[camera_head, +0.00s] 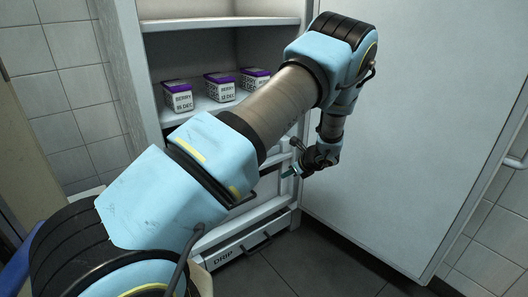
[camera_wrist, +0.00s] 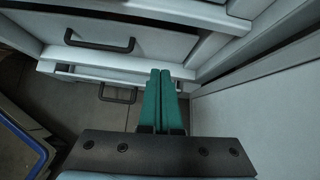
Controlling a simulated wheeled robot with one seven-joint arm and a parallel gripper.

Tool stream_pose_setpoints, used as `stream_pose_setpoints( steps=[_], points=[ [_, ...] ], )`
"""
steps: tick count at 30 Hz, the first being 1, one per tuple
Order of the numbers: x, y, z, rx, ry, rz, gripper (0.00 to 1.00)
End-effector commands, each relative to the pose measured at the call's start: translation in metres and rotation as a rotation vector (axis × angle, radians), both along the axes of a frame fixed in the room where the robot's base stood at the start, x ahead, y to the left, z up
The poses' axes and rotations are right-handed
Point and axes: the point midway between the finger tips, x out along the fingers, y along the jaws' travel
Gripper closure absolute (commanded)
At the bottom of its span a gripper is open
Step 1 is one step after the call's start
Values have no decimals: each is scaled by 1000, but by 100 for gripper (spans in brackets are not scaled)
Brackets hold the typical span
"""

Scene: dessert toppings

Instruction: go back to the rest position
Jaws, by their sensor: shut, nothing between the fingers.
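My gripper (camera_head: 293,172) hangs in front of the lower part of the open cabinet, near the inner side of its open door, in the head view. In the wrist view its two green fingers (camera_wrist: 160,98) lie side by side, shut, with nothing between them. My arm stretches across the middle of the head view and hides part of the cabinet. The fingers point towards the drawer fronts, and I see no contact with them.
Several purple-lidded berry tubs (camera_head: 178,97) stand on a cabinet shelf (camera_head: 205,108). A drawer marked DRIP (camera_head: 240,251) is at the bottom. The large open door (camera_head: 420,130) stands close on the right. Dark floor tiles (camera_head: 335,255) in front look clear.

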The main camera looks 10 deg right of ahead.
Motion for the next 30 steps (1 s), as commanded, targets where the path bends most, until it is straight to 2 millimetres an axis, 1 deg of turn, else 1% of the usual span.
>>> stream_pose_setpoints(
  steps=[1, 2, 4, 5, 6, 7, 8, 9, 11, 12, 14, 15, 17, 18, 21, 24, 30],
  points=[
    [2, 18, 12, -41, 4, 76, 100],
    [2, 29, 18, -71, 9, 130, 100],
    [-2, 61, 36, -161, 19, 290, 100],
    [-5, 76, 44, -204, 23, 367, 100],
    [-11, 97, 56, -262, 26, 476, 100],
    [-17, 111, 64, -308, 28, 559, 100],
    [-23, 125, 72, -353, 30, 641, 100],
    [-31, 142, 83, -409, 28, 747, 100],
    [-46, 167, 99, -492, 24, 908, 100],
    [-57, 182, 109, -545, 19, 1015, 100],
    [-74, 203, 125, -626, 9, 1172, 100],
    [-86, 217, 134, -677, -1, 1276, 100],
    [-105, 234, 148, -752, -17, 1431, 100],
    [-118, 245, 157, -799, -31, 1531, 100],
    [-148, 266, 174, -901, -66, 1749, 100],
    [-173, 280, 186, -981, -101, 1927, 100],
    [-215, 299, 202, -1110, -173, 2215, 100]
  ],
)
